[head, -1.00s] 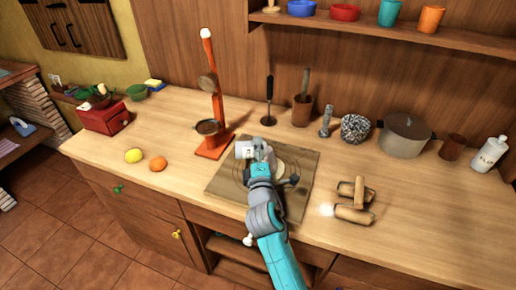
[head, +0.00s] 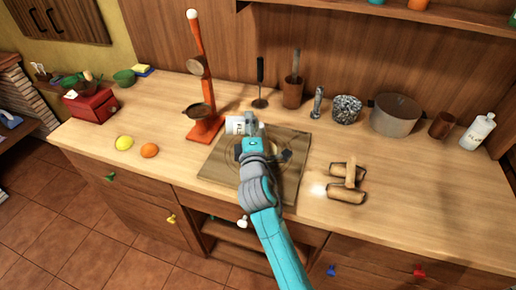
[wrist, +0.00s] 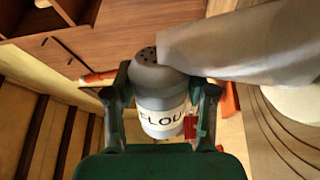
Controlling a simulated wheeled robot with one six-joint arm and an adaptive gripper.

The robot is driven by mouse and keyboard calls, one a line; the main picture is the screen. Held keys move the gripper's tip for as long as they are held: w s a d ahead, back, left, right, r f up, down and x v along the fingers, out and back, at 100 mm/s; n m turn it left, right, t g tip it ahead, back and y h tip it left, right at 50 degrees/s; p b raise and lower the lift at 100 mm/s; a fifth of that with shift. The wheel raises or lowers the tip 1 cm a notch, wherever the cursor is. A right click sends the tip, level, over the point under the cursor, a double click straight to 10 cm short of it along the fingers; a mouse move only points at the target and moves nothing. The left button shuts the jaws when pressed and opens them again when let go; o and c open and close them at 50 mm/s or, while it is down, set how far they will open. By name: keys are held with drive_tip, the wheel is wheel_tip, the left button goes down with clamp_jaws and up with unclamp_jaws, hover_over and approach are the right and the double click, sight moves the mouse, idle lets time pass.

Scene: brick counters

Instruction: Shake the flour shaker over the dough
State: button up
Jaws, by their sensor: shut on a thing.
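The flour shaker (wrist: 160,118) is in my gripper (wrist: 164,92) in the wrist view, a white jar with a FLOUR label and a grey perforated cap. My gripper's two dark fingers are shut on its sides. In the head view the shaker (head: 236,125) shows as a small white shape at my gripper (head: 250,130), above the back-left part of the board (head: 220,174). The pale dough (head: 271,157) lies on the board, mostly hidden by my gripper and arm. No falling flour can be made out.
An orange press (head: 204,125) stands close to the left of the shaker. A lemon (head: 124,143) and an orange (head: 149,150) lie further left. A pot (head: 396,115) and a white labelled bottle (head: 478,132) stand at the right.

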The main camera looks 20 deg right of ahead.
drive_tip(key=shift+f, duration=1.55)
idle(1.5)
drive_tip(key=shift+r, duration=0.1)
